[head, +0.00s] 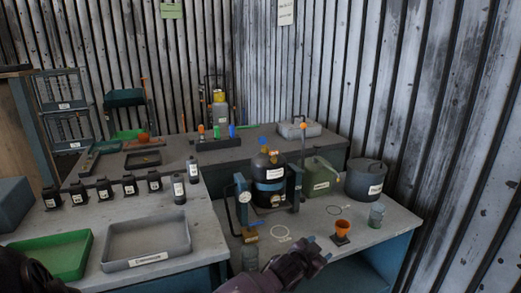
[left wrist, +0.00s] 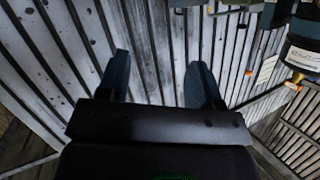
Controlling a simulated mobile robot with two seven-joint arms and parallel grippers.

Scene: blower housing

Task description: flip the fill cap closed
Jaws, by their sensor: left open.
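A black tank (head: 268,168) with a blue band and white label stands upright in a blue stand (head: 295,187) on the right bench. A small orange part on its top (head: 274,153) may be the fill cap; I cannot tell how far it is flipped. My left gripper (head: 322,249) is in front of the tank, lower right of it, apart from it and empty. In the left wrist view the two fingers (left wrist: 160,80) are spread, with only corrugated wall between them. The tank (left wrist: 306,38) shows upside down at the right edge there. My right gripper is not in view.
An orange funnel cup (head: 342,228) and a glass jar (head: 376,215) stand near the gripper. Trays (head: 147,243) lie left.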

